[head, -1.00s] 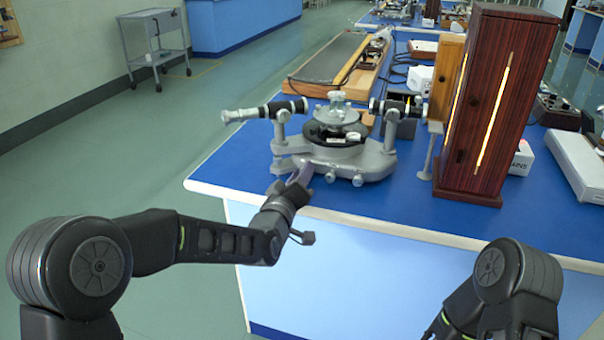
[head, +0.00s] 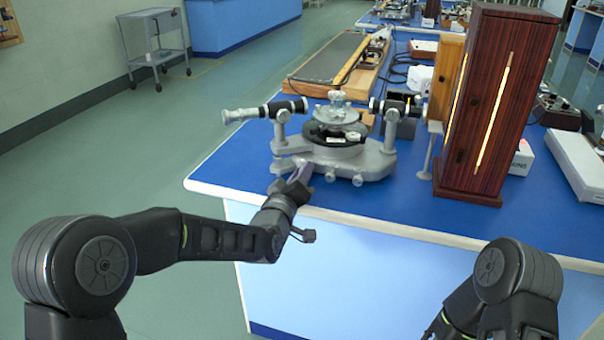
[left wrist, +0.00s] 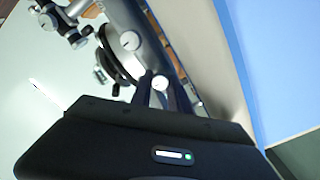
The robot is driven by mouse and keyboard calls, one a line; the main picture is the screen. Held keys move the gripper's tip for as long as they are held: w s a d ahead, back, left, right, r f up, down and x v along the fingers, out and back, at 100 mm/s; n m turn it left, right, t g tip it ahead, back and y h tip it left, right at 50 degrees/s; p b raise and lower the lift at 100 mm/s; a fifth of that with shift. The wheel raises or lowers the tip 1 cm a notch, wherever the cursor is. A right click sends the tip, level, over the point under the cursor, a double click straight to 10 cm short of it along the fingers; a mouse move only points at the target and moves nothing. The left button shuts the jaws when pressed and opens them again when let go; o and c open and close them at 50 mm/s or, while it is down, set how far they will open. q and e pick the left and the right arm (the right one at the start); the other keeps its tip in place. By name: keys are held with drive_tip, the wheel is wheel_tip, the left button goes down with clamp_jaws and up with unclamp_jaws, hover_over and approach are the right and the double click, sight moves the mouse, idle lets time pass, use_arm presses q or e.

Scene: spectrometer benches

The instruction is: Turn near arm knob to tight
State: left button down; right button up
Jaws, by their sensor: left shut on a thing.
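My left gripper (head: 303,173) reaches in at the spectrometer's near left side. In the left wrist view, its fingers are shut on the near arm knob (left wrist: 160,83), whose pale face shows between them. Another knob (left wrist: 130,41) is just beyond. In the head view, my fingers hide the held knob. My right gripper is out of view.
A dark red wooden lamp housing (head: 497,100) with a glowing slit stands to the right of the spectrometer. A wooden-framed board (head: 340,62) lies behind. Bare blue bench top lies in front of the housing.

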use_arm(q)
drive_tip(key=shift+f+m+b, duration=0.15)
drive_tip(key=shift+m+b, duration=1.4)
drive_tip(key=shift+m, duration=0.25)
drive_tip(key=m+b, duration=0.2)
drive_tip(key=m, duration=0.2)
drive_tip(key=m+b, duration=0.1)
drive_tip(key=m, duration=0.4)
drive_tip(key=shift+d, duration=0.1)
drive_tip(key=m, duration=0.5)
drive_tip(key=shift+m, duration=0.3)
drive_tip(key=c, duration=1.5)
unclamp_jaws()
drive_tip(key=shift+c, duration=0.2)
